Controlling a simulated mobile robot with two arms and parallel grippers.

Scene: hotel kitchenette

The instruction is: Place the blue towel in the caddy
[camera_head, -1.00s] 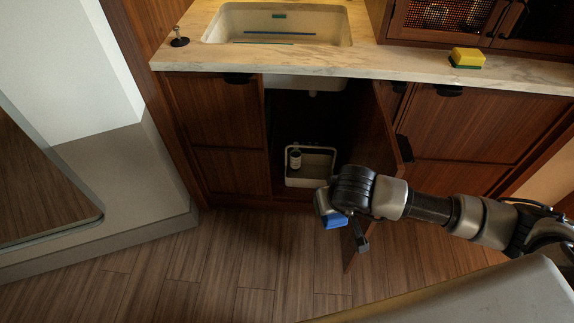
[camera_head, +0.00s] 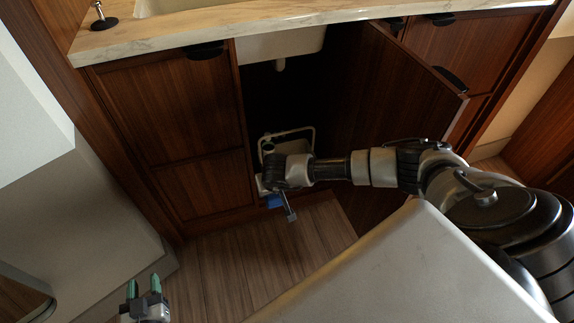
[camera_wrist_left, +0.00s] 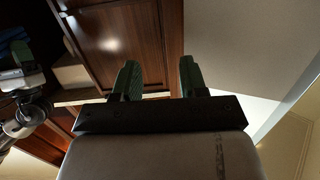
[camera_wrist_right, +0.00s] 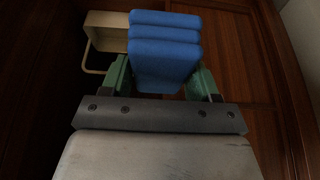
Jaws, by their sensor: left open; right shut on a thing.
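The blue towel (camera_wrist_right: 165,50) is folded into a thick stack. My right gripper (camera_wrist_right: 163,82) is shut on it, with a green finger on each side. In the head view the towel (camera_head: 274,201) shows as a small blue patch below my right wrist. The cream caddy (camera_wrist_right: 106,36) with its looped handle stands in the dark cabinet beyond the towel, up and left in the right wrist view. In the head view my wrist hides much of the caddy (camera_head: 261,184). My left gripper (camera_head: 143,284) is open and empty, low at the left, away from both.
The open cabinet door (camera_head: 400,85) stands to the right of the opening, close to my right arm. The marble counter (camera_head: 190,32) and sink underside (camera_head: 280,45) are above. A closed cabinet front (camera_head: 170,110) is on the left. Wood floor (camera_head: 235,262) lies clear in front.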

